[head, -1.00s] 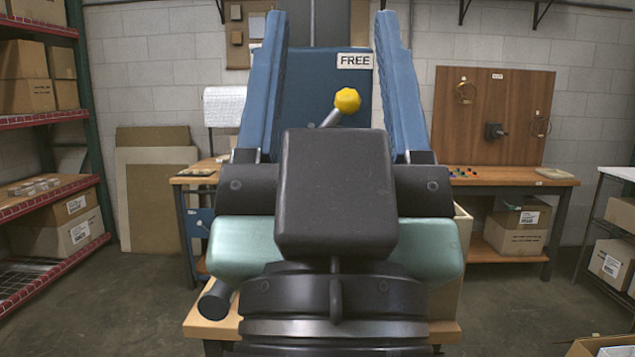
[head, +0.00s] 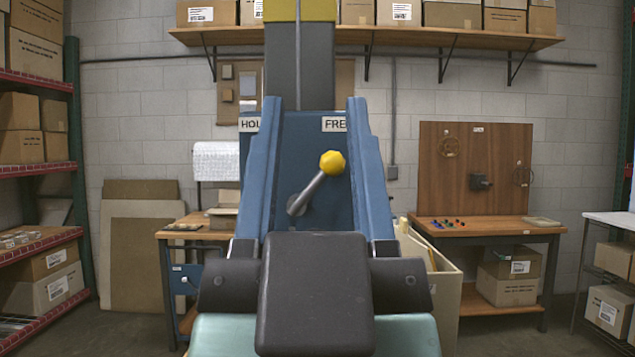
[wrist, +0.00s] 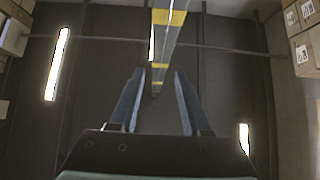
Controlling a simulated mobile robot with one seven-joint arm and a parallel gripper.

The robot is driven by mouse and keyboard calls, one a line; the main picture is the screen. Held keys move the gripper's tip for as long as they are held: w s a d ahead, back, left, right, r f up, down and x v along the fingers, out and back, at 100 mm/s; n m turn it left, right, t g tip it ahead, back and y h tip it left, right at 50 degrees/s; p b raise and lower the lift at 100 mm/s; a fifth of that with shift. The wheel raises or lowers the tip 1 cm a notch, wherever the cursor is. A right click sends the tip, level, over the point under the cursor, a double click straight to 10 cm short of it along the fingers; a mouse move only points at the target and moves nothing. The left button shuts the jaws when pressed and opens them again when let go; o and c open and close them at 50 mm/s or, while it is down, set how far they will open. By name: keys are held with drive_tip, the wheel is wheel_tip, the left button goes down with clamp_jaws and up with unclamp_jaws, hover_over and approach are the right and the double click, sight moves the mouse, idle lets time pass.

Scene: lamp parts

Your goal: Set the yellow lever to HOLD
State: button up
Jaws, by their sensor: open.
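The yellow lever (head: 332,162) has a faceted yellow knob on a grey rod. It stands out from a blue panel (head: 318,215) and leans up and right, toward the FREE label (head: 334,124). The HOLD label (head: 249,124) is at the panel's upper left, partly covered by my left finger. My gripper (head: 314,103) is open, its two long blue fingers pointing up. In the head view the lever appears between them, but I cannot tell its distance from them. In the wrist view my gripper (wrist: 159,72) is empty between the fingers, and the lever does not show.
A grey post with a yellow band (head: 299,60) rises behind the panel. A workbench with a wooden board (head: 475,170) stands at right. A red shelf (head: 40,250) with boxes is at left. A wall shelf (head: 430,40) holds boxes above. Floor shows on both sides.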

drive_tip(key=shift+w+d+r+m+p, duration=0.15)
drive_tip(key=shift+w+m+p, duration=0.15)
drive_tip(key=shift+w+p, duration=0.1)
drive_tip(key=shift+c, duration=1.2)
drive_tip(key=w+d+m+g+p, duration=0.1)
drive_tip(key=w+m+p, duration=0.1)
drive_tip(key=p, duration=0.1)
drive_tip(key=shift+w+d+g+p, duration=0.1)
drive_tip(key=shift+d+g+p, duration=0.1)
drive_tip(key=shift+g+p, duration=0.1)
clamp_jaws()
drive_tip(key=w+d+f+m+g+y+p, duration=0.2)
drive_tip(key=d+f+m+g+p, duration=0.4)
drive_tip(key=m+p, duration=1.2)
drive_tip(key=shift+w+d+f+m+g, duration=0.25)
drive_tip(key=shift+w+d+m+g, duration=0.3)
drive_tip(key=shift+d, duration=0.6)
drive_tip(key=shift+s, duration=0.1)
